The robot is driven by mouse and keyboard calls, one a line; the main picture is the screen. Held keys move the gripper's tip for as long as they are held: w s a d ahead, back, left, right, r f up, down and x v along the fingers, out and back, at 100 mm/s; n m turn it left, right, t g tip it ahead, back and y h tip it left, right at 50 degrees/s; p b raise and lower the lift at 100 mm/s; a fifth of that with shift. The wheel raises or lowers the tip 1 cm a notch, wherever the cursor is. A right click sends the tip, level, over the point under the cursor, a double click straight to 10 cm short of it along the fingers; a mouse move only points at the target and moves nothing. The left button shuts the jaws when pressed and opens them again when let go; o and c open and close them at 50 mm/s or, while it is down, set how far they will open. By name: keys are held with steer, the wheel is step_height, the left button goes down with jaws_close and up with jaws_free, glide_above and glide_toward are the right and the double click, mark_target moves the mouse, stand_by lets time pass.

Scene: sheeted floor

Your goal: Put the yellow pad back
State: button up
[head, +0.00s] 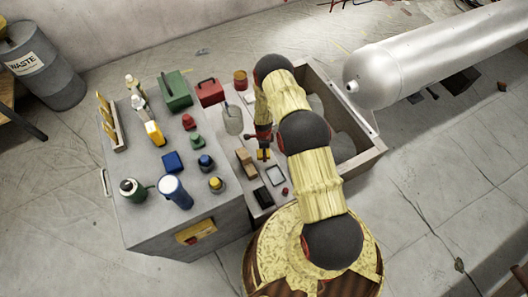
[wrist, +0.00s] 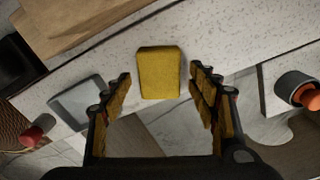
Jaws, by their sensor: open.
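The yellow pad (wrist: 159,72) shows in the wrist view as a small rounded block on the speckled pale surface. It sits between my gripper's fingertips (wrist: 160,80), with a visible gap on each side. My gripper is open and holds nothing. In the head view my gripper (head: 263,153) hangs low over the narrow pale ledge beside the cabinet, and I cannot clearly tell the pad from the yellow fingers there. How far the fingertips are above the surface is hard to tell.
A wooden block (head: 246,164), a small grey tray (head: 275,175), a black pad (head: 262,196) and a red knob (head: 285,191) are close by on the ledge. The cabinet top (head: 150,170) carries bottles, boxes and several coloured items. An open bin (head: 372,158) lies to the right.

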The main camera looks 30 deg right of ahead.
steer(key=w+a+r+n+t+p, duration=0.1)
steer(key=w+r+n+p, duration=0.15)
steer(key=r, duration=1.55)
steer(key=w+a+r+n+p, duration=0.1)
steer(key=w+r+n+p, duration=0.15)
steer(key=r, duration=1.55)
steer(key=s+a+r+n+t, duration=0.1)
steer(key=s+a+r+n, duration=0.15)
steer(key=r, duration=0.75)
steer(key=s+a+r+n+t, duration=0.1)
steer(key=s+r+n, duration=0.15)
steer(key=r, duration=0.65)
steer(key=s+a+r+n+t, duration=0.1)
steer(key=s+a+r+n, duration=0.15)
steer(key=s+r, duration=0.45)
steer(key=s+a+r+n, duration=0.1)
steer(key=s+r+n, duration=0.3)
steer(key=r, duration=0.4)
steer(key=s+a+r+n, duration=0.1)
steer(key=s+r+n, duration=0.2)
steer(key=s, duration=0.5)
steer(key=s+a+r+n+t, duration=0.1)
steer(key=s+a+r+n, duration=0.1)
steer(key=s, duration=0.6)
steer(key=shift+r+n+t, duration=0.3)
steer(key=shift+r+n, duration=0.1)
steer(key=shift+n, duration=0.15)
steer(key=shift+s, duration=0.1)
